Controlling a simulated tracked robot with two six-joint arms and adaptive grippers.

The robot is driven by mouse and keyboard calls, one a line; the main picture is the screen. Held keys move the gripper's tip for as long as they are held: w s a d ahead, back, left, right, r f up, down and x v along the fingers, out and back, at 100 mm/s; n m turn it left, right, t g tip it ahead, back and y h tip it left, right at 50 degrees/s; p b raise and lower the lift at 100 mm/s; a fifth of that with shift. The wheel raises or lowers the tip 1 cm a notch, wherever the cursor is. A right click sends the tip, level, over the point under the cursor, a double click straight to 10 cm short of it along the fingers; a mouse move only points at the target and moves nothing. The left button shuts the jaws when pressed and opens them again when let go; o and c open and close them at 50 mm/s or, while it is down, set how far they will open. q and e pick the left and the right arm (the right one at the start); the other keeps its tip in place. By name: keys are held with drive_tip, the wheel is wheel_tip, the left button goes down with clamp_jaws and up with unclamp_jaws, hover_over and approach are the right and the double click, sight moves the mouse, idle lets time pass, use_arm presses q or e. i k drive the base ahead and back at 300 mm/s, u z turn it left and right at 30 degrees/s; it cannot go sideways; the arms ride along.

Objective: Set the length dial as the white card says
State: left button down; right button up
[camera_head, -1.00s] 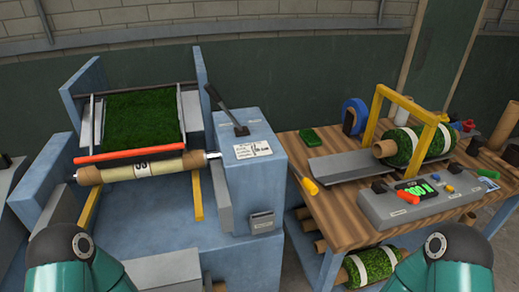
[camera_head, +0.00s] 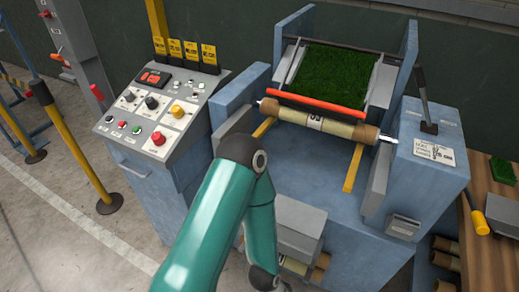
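The sloped control console (camera_head: 150,125) stands left of the blue machine. It carries several knobs, among them a black knob (camera_head: 152,102) and a yellow knob (camera_head: 176,110), plus a red button (camera_head: 158,138) and a small display with red digits (camera_head: 153,77). The labels are too small to read, so I cannot tell which knob is the length dial. The white card (camera_head: 434,152) lies on the machine's right-hand top; its writing is not legible. One teal arm of mine rises in front of the machine and bends down; no gripper shows.
Yellow tags (camera_head: 190,52) stand behind the console. The machine holds green turf (camera_head: 333,75) behind a red bar (camera_head: 315,107), above a tan roll (camera_head: 318,122). A yellow post (camera_head: 75,145) stands at left. A wooden bench (camera_head: 490,235) is at right. Floor before the console is clear.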

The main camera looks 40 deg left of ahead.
sight(129, 96)
drive_tip(key=z, duration=1.1)
drive_tip(key=i, duration=0.15)
drive_tip(key=u, duration=2.95)
drive_tip(key=k, duration=0.9)
drive_tip(key=u, duration=0.2)
drive_tip(key=i, duration=0.9)
drive_tip(key=z, duration=0.25)
drive_tip(key=k, duration=0.15)
drive_tip(key=u, duration=0.15)
